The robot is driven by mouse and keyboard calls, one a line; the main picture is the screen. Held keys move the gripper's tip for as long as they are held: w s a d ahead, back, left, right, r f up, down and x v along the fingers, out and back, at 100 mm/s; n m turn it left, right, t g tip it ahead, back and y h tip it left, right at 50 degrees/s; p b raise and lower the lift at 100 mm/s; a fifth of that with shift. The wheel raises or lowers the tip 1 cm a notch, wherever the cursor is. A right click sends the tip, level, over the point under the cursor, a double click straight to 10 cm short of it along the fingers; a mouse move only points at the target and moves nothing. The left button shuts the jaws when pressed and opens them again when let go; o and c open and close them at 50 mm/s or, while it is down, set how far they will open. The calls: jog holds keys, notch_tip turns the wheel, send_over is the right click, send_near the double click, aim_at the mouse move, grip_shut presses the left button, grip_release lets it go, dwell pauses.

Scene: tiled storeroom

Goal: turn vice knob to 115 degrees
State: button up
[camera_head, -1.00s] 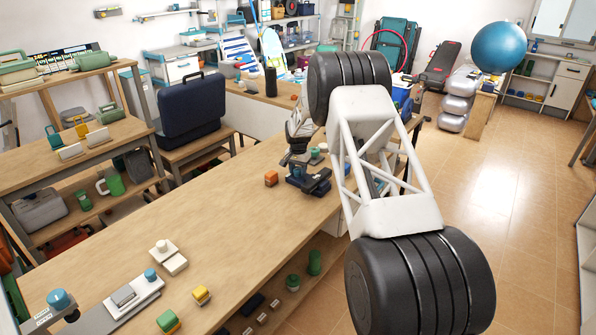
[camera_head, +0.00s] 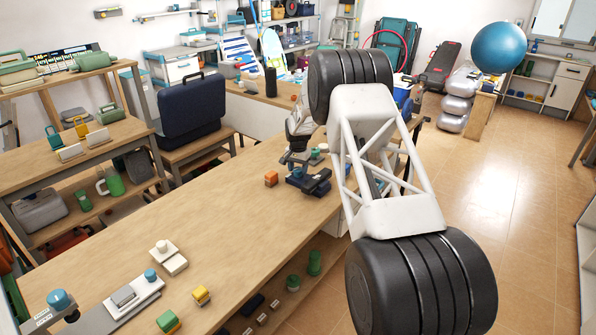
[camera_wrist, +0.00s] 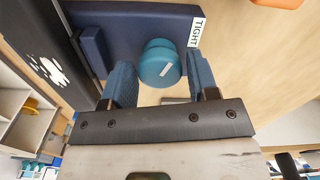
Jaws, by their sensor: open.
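The vice (camera_head: 316,184) is dark blue and stands on the long wooden bench. The wrist view shows its blue body (camera_wrist: 125,22) with a white label reading "TIGHT" (camera_wrist: 196,32). Its round teal knob (camera_wrist: 158,62) carries a small white mark on its face. My gripper (camera_wrist: 161,82) is open, with one blue finger on each side of the knob's near part. Gaps seem to show between the fingers and the knob; contact cannot be told. In the head view my gripper (camera_head: 296,160) is at the vice, partly hidden by my arm.
Knob and switch boxes (camera_head: 135,296) sit at the bench's near end. The bench middle (camera_head: 200,215) is clear.

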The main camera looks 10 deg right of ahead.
aim_at(298, 169)
notch_tip(298, 169, up, 7)
jog(key=shift+f, duration=0.2)
dwell(0.3)
jog(key=shift+r, duration=0.15)
jog(key=shift+s+r, duration=0.1)
jog(key=shift+r, duration=0.1)
jog(key=s+d+r+n+t, duration=0.1)
jog(key=s+d+r, duration=0.1)
jog(key=s+r, duration=1.3)
jog(key=s+d+r+n, duration=0.1)
jog(key=s+r+n, duration=0.1)
jog(key=s+r, duration=1.25)
jog(key=s+d+f+n, duration=0.1)
jog(key=s+f, duration=0.2)
jog(key=s, duration=1.9)
jog(key=s+d+f+n+t, duration=0.1)
jog(key=s+f+n, duration=0.1)
jog(key=s, duration=1.9)
jog(key=shift+s+f+t, duration=0.3)
jog(key=shift+s+f, duration=0.1)
jog(key=shift+f, duration=0.15)
